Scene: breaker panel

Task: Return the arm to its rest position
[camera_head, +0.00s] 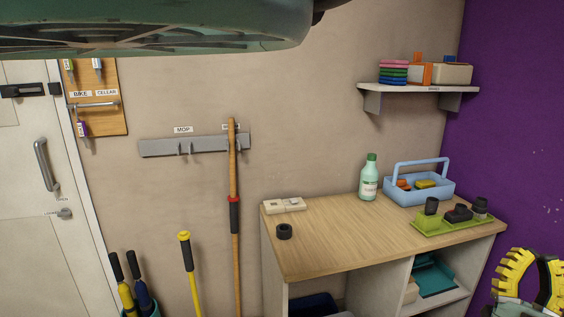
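I cannot make out my gripper in the head camera view. No breaker panel shows in this view either. A large dark green rounded body (150,30) with a ribbed underside fills the top left, close to the camera. I cannot tell what it is.
A wooden-topped bench (335,230) holds a green bottle (370,178), blue caddy (412,192), green tray (455,228) and black ring (284,231). A shelf (415,90) hangs above. A wooden-handled tool (234,190) hangs left. Something yellow and black (512,274) stands lower right.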

